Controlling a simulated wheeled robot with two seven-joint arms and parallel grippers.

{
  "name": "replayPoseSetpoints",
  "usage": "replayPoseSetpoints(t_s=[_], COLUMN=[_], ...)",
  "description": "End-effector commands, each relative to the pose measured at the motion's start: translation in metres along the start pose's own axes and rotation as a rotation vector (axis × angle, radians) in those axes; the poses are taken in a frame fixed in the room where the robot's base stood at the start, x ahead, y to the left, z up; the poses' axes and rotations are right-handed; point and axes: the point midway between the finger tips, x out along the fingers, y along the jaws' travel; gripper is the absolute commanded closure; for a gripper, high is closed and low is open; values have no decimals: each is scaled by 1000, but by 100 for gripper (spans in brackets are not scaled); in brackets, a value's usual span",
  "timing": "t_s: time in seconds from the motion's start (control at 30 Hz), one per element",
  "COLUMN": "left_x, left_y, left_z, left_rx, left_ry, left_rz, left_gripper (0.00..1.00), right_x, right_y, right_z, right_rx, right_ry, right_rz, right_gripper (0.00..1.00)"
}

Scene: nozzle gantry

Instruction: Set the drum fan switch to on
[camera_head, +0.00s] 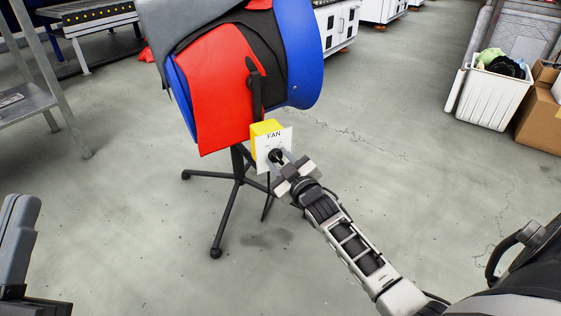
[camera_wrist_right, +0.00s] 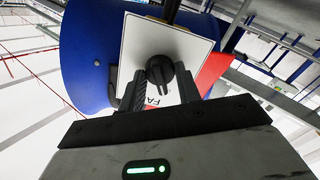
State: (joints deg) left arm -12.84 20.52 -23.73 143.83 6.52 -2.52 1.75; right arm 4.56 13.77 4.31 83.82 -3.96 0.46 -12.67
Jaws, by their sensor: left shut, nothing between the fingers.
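The drum fan (camera_head: 225,85) is a blue and red drum on a dark stand in the head view. A yellow box (camera_head: 262,129) with a white plate (camera_head: 286,139) marked FAN hangs on its side. The plate carries a black rotary switch knob (camera_head: 275,155), which also shows in the right wrist view (camera_wrist_right: 160,71). My right gripper (camera_wrist_right: 160,78) is open, with one finger on each side of the knob and the tips close to the plate. I cannot tell whether they touch the knob. My left gripper (camera_head: 18,240) is shut and empty at the left edge, away from the fan.
The fan's stand legs (camera_head: 234,190) spread on the grey floor. A metal table (camera_head: 25,103) stands at the left. A white bin (camera_head: 492,93) and cardboard boxes (camera_head: 543,113) stand at the upper right. The floor around the fan is mostly clear.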

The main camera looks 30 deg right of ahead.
Motion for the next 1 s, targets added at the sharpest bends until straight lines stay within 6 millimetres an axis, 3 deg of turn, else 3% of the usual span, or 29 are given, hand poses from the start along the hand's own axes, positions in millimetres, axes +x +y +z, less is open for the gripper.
replayPoseSetpoints(t_s=[0.3, 0.63, 1.0], left_x=[2, -18, -48], left_y=[-1, 2, 23], left_z=[2, 39, 68], left_rx=[-34, -303, -580], left_ry=[-37, -298, -547], left_rz=[-5, -99, -164], left_gripper=[100, 100, 100], right_x=[0, 0, 0], right_y=[0, 2, 1], right_z=[-1, -3, -1], right_rx=[46, 271, 621], right_ry=[-2, -3, -3], right_rz=[-1, -1, 0], right_gripper=[90, 89, 90])
